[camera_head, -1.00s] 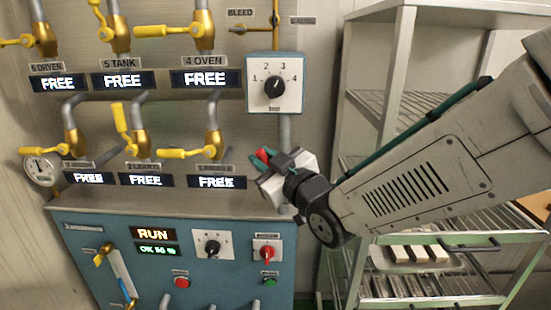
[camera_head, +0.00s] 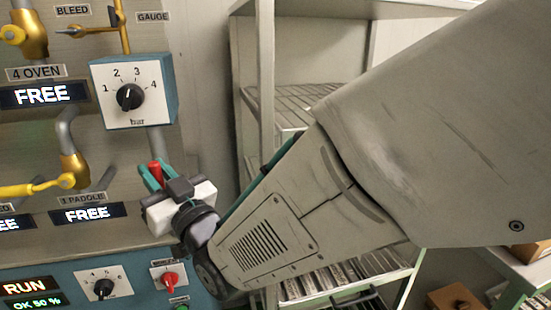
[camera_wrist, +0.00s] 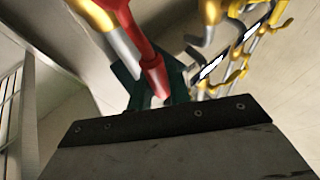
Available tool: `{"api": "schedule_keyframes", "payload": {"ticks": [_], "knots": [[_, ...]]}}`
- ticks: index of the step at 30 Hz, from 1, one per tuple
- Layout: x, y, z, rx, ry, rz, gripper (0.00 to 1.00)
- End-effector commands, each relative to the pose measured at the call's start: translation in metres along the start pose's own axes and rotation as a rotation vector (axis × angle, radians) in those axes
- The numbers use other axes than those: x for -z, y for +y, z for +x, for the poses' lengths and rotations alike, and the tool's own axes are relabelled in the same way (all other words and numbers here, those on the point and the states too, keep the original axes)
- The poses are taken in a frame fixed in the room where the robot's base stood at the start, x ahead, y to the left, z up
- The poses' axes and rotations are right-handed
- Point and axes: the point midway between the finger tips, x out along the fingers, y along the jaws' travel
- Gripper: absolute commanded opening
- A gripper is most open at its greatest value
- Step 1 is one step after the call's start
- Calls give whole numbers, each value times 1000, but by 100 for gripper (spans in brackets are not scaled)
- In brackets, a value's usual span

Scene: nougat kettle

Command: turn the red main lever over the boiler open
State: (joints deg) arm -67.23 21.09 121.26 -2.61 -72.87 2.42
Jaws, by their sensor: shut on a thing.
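The red main lever (camera_head: 155,172) shows as a short red grip between my gripper's fingers, in front of the panel below the bar dial. In the wrist view the red lever (camera_wrist: 151,68) is a long bar running up from the jaws to a red hub at the top, beside a silver and yellow pipe. My gripper (camera_head: 157,180) has dark green fingers shut around the lever's end. The jaws (camera_wrist: 158,92) sit on both sides of the lever in the wrist view. The rest of the lever is hidden in the head view.
A white box with a bar dial (camera_head: 130,96) is just above my gripper. Yellow valve handles (camera_head: 35,187) and FREE displays lie to the left. A smaller red knob (camera_head: 170,280) is below on the blue cabinet. A metal rack (camera_head: 254,100) stands behind my arm.

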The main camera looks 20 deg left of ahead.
Motion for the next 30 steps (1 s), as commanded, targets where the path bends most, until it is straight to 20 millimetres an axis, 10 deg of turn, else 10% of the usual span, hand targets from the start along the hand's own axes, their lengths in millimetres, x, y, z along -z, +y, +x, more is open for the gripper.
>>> {"api": "schedule_keyframes", "payload": {"ticks": [10,11,13,23,30], "knots": [[-6,-2,-2,4,-12,4,0],[-6,-2,-2,4,-12,4,27],[-5,-2,-2,3,-11,3,40],[-2,0,-6,0,-5,1,40],[-2,0,-43,0,-7,2,40]]}}
